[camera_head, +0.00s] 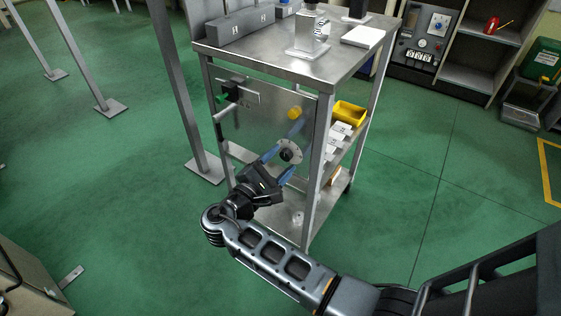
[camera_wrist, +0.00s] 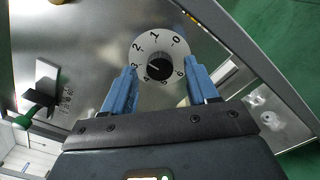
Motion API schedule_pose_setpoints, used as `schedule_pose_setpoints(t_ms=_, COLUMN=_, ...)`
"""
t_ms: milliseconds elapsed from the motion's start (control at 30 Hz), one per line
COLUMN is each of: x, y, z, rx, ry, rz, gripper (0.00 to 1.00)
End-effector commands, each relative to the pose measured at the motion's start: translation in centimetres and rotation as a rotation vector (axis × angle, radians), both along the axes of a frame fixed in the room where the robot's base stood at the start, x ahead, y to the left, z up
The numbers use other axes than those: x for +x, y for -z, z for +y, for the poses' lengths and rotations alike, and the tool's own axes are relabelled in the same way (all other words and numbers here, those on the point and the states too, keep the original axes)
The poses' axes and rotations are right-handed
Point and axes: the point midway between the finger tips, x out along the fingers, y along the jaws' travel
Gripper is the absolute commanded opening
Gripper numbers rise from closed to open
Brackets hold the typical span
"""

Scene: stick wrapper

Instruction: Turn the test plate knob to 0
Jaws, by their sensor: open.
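The test plate (camera_head: 258,125) is a grey metal panel on the side of a metal cart. The knob (camera_head: 286,155) is a small black cylinder on a round white dial (camera_wrist: 157,50) marked 0 to 6 on the plate's lower right. In the wrist view the black knob (camera_wrist: 159,67) is near the middle, with the 0 at upper right. I cannot tell which number it points to. My gripper (camera_head: 280,164) is open in front of the dial. In the wrist view its blue fingers (camera_wrist: 161,72) stand to either side of the knob, apart from it.
The plate also has a yellow button (camera_head: 294,113) above the dial and a green-tipped switch (camera_head: 222,98) at left. A cart leg (camera_head: 318,165) stands right of the plate. A yellow bin (camera_head: 349,113) sits on the cart's shelf.

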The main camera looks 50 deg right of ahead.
Motion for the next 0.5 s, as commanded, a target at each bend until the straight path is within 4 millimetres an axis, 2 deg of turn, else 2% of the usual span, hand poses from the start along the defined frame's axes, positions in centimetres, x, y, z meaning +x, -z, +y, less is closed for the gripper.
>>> schedule_pose_setpoints(t_ms=133, x=0.01, y=0.0, z=-0.72, rx=0.0, ry=0.0, rz=0.0, gripper=0.58)
schedule_pose_setpoints(t_ms=367, x=0.03, y=-0.01, z=-0.8, rx=0.0, ry=-0.001, rz=0.0, gripper=0.58)
schedule_pose_setpoints(t_ms=500, x=0.03, y=-0.01, z=-0.8, rx=0.001, ry=-0.001, rz=0.0, gripper=0.47)
